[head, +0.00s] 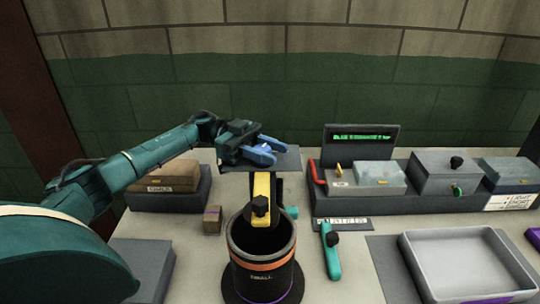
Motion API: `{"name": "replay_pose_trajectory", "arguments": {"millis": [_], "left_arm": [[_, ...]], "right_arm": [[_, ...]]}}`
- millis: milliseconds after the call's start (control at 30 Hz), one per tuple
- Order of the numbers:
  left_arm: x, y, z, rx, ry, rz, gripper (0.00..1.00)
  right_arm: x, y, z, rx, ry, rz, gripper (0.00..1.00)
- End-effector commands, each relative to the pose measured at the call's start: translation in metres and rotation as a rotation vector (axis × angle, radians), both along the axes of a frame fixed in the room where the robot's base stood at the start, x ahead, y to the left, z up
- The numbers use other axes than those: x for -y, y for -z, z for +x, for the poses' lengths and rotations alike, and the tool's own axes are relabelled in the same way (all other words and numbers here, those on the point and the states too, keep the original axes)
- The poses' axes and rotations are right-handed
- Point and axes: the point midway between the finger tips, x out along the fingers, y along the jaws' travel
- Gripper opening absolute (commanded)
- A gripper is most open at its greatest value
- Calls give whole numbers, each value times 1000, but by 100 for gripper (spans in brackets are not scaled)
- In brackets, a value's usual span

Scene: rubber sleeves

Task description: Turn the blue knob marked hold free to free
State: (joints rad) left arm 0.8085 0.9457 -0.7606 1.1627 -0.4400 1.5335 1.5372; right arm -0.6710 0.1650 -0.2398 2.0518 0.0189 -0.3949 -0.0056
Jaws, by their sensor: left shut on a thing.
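My left gripper (266,150) reaches in from the left and is at the dark flat plate (290,160) on top of a stand behind the black canister. Blue parts show at the gripper's end, over the plate. The gripper is shut on what appears to be the blue knob, which its fingers mostly hide. I cannot read a hold or free mark or tell which way the knob points. My right gripper is not in view.
A black canister (262,282) with an orange band stands in front, below a yellow bar (262,187). A teal-handled tool (331,256) lies to its right. A grey tray (408,250) is at the right. Brown boxes (168,174) sit at the left. Grey machine boxes (447,176) line the back right.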

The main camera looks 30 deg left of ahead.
Motion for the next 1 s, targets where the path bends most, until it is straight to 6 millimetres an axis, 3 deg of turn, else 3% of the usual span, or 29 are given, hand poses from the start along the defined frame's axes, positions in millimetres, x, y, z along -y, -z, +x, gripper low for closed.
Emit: {"name": "replay_pose_trajectory", "arguments": {"millis": [300, 767, 800, 1000], "left_arm": [[1, 1, -2, 0, 97, -2, 12], [0, 0, -2, 0, 110, -1, 12], [0, 0, -2, 0, 110, -1, 37], [0, 0, -2, 0, 109, -1, 53]], "right_arm": [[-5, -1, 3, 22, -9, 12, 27], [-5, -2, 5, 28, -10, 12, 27], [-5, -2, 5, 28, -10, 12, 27], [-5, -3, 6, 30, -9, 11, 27]]}}
